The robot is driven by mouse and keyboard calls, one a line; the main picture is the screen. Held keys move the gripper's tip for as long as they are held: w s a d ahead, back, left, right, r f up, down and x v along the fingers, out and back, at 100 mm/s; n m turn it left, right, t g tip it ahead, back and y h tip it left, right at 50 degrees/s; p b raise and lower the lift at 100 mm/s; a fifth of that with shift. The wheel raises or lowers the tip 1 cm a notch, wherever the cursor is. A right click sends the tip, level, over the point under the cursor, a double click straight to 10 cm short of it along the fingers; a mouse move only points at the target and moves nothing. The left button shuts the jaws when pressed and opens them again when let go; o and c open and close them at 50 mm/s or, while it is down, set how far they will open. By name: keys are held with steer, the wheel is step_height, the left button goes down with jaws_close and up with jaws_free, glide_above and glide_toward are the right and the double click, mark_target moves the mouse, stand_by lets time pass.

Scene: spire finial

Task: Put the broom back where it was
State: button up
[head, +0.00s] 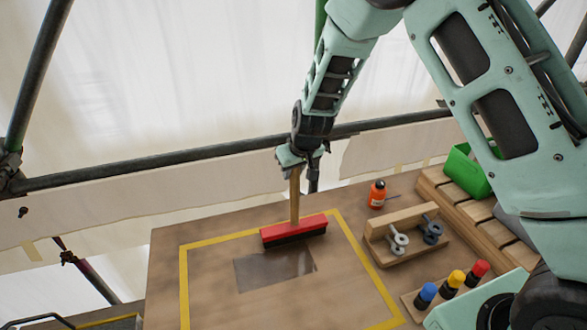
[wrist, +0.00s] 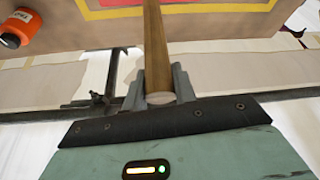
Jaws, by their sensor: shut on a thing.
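The broom has a red head with dark bristles (head: 294,230) and a wooden handle (head: 294,195). In the head view it stands upright at the back of the yellow-taped area (head: 184,280), at the edge of a dark grey patch (head: 268,270) on the board. I cannot tell whether the bristles touch the board. My gripper (head: 297,158) is shut on the upper end of the handle. In the wrist view the handle (wrist: 155,50) runs up from between the fingers (wrist: 160,90), and the broom head is mostly out of frame.
An orange bottle (head: 377,194) stands to the right of the broom. A wooden rack with metal eye bolts (head: 398,240), colour-capped markers (head: 451,283) and a green bin (head: 465,170) are farther right. A scaffold rail (head: 180,160) crosses behind the board.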

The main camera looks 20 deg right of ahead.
steer(key=shift+f, duration=0.15)
steer(key=shift+f, duration=0.15)
steer(key=o, duration=1)
steer(key=shift+o, duration=0.2)
steer(key=shift+r, duration=0.2)
